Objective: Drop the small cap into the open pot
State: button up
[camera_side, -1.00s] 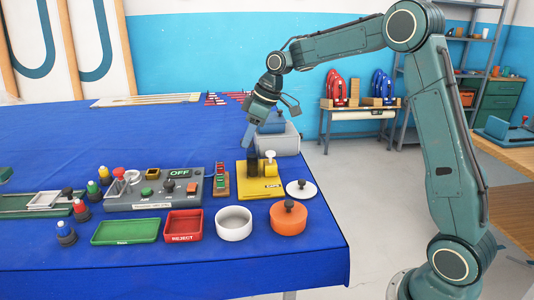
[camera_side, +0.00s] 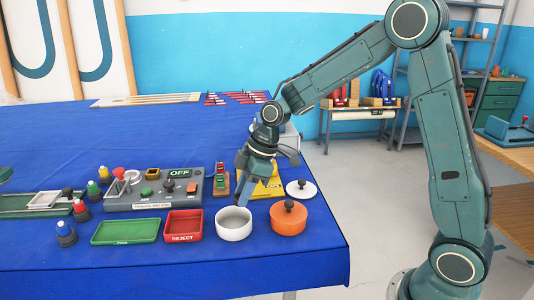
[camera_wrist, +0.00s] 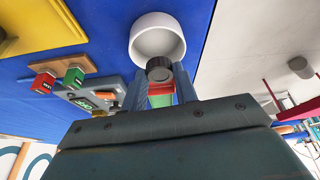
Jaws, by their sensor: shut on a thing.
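The small cap is a dark grey cylinder (camera_wrist: 159,69) in the wrist view, held between the fingertips of my gripper (camera_wrist: 160,80). The open pot (camera_side: 234,229) is white, round and empty as far as I can see, near the table's front edge. It also shows in the wrist view (camera_wrist: 157,22), with the cap overlapping its near rim. In the side view my gripper (camera_side: 242,200) points down at the pot's back rim. The cap is not clear there, and I cannot tell its exact height over the rim.
An orange lidded pot (camera_side: 288,220) stands close to the right of the white pot, and a red REJECT tray (camera_side: 183,226) close to its left. A white lid with a dark knob (camera_side: 301,188) and a yellow base (camera_side: 263,190) lie behind. A grey control box (camera_side: 155,190) is farther left.

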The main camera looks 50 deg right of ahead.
jog(key=shift+f, duration=0.25)
jog(key=shift+f, duration=1.95)
dwell(0.4)
jog(key=o, duration=1.5)
jog(key=shift+r, duration=0.1)
jog(key=shift+r, duration=3.4)
